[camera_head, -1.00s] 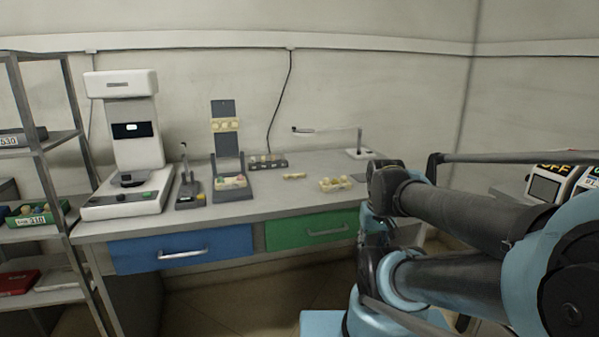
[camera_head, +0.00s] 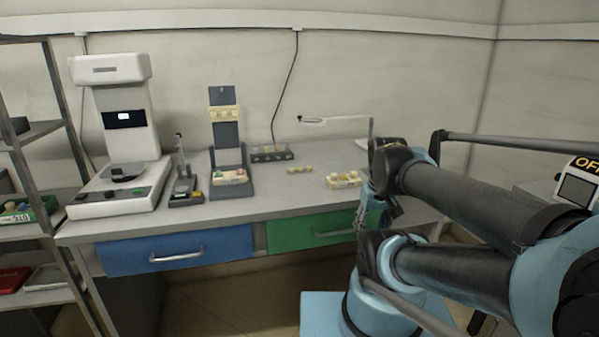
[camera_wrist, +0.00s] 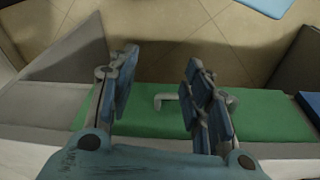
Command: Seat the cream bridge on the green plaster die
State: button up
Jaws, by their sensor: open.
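A grey upright stand (camera_head: 225,145) on the bench carries a cream toothed piece (camera_head: 224,114) high on its post. Its base holds a cream block (camera_head: 231,178) with small green and pink spots; I cannot tell whether the green is the plaster die. A short cream piece (camera_head: 299,170) lies on the bench, perhaps the bridge. A larger cream toothed block (camera_head: 343,180) lies to its right. My gripper (camera_wrist: 160,75) is open and empty, its fingers above the green drawer front in the wrist view. In the head view my arm partly hides it.
The grey bench (camera_head: 283,192) has a blue drawer (camera_head: 180,252) and a green drawer (camera_head: 315,231). A white machine (camera_head: 122,140), a small black stand (camera_head: 185,180) and a dark rack (camera_head: 271,154) stand on it. A lamp (camera_head: 335,120) is at the back right; shelves (camera_head: 40,150) stand left.

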jog(key=w+a+r+n+g, duration=0.1)
jog(key=w+a+r+n, duration=0.65)
jog(key=w+r, duration=0.35)
jog(key=w+a+r+n+g, duration=0.1)
jog(key=w+a+r+n, duration=0.65)
jog(key=w+r, duration=0.4)
jog(key=n, duration=0.5)
send_over(300, 170)
jog(key=a, duration=0.2)
jog(key=f, duration=1.1)
jog(key=shift+w+a+f, duration=0.2)
jog(key=shift+w, duration=0.1)
jog(key=shift+d+f, duration=0.15)
jog(key=shift+f, duration=1.2)
jog(key=shift+d+f, duration=0.15)
jog(key=shift+f, duration=1.2)
jog(key=shift+c, duration=0.6)
jog(key=c, duration=0.9)
